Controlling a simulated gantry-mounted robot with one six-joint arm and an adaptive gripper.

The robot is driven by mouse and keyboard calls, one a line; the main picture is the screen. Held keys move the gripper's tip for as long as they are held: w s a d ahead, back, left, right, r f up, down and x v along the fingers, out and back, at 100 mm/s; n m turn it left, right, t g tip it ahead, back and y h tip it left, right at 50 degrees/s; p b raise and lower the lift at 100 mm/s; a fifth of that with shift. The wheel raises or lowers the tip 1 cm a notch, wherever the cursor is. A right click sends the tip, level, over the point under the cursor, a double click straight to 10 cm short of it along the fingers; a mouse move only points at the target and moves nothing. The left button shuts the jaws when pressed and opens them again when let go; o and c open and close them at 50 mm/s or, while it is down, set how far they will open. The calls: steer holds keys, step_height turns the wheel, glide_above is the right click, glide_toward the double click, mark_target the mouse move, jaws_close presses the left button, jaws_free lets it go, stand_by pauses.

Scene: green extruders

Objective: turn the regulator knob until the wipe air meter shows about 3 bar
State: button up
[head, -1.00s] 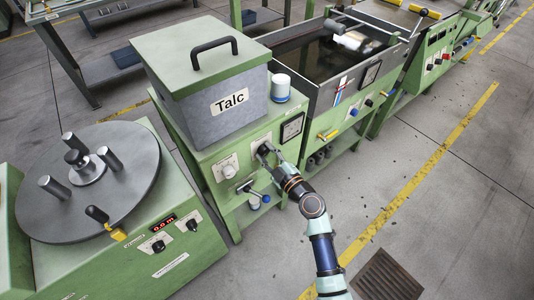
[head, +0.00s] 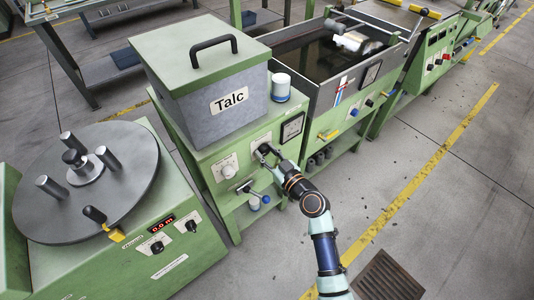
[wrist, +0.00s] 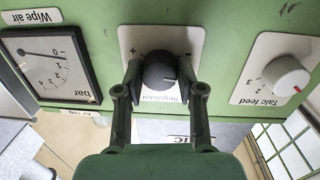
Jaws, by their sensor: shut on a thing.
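The black regulator knob (wrist: 160,70) sits on a white plate marked minus and plus, on the green panel, in the middle of the wrist view. My gripper (wrist: 159,80) has a finger on either side of the knob and is shut on it. In the head view my gripper (head: 265,150) is at the talc box's front panel. The wipe air meter (wrist: 48,62) is left of the knob in the wrist view, upside down. Its needle lies near 0. The meter (head: 291,128) is right of my gripper in the head view, too small to read.
The talc feed knob (wrist: 286,75) is right of the regulator in the wrist view. The talc box (head: 220,90) stands above. Floor in front is free.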

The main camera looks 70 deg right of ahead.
steer(key=m, duration=0.3)
steer(key=shift+r, duration=0.1)
steer(key=m+y+p, duration=0.1)
steer(key=m, duration=0.2)
steer(key=shift+m, duration=0.4)
steer(key=m, duration=0.3)
steer(key=shift+d+m+p, duration=0.1)
steer(key=shift+m+p, duration=0.2)
steer(key=shift+p, duration=0.1)
steer(key=m, duration=0.3)
steer(key=shift+s+p, duration=0.1)
steer(key=shift+p, duration=0.3)
steer(key=m+p, duration=0.1)
steer(key=m, duration=0.2)
steer(key=shift+m+t+y, duration=0.3)
steer(key=shift+t, duration=0.1)
steer(key=m+p, duration=0.1)
steer(key=m, duration=0.2)
steer(key=shift+m, duration=0.3)
steer(key=m+p, duration=0.1)
steer(key=m, duration=0.4)
steer(key=shift+m+t, duration=0.4)
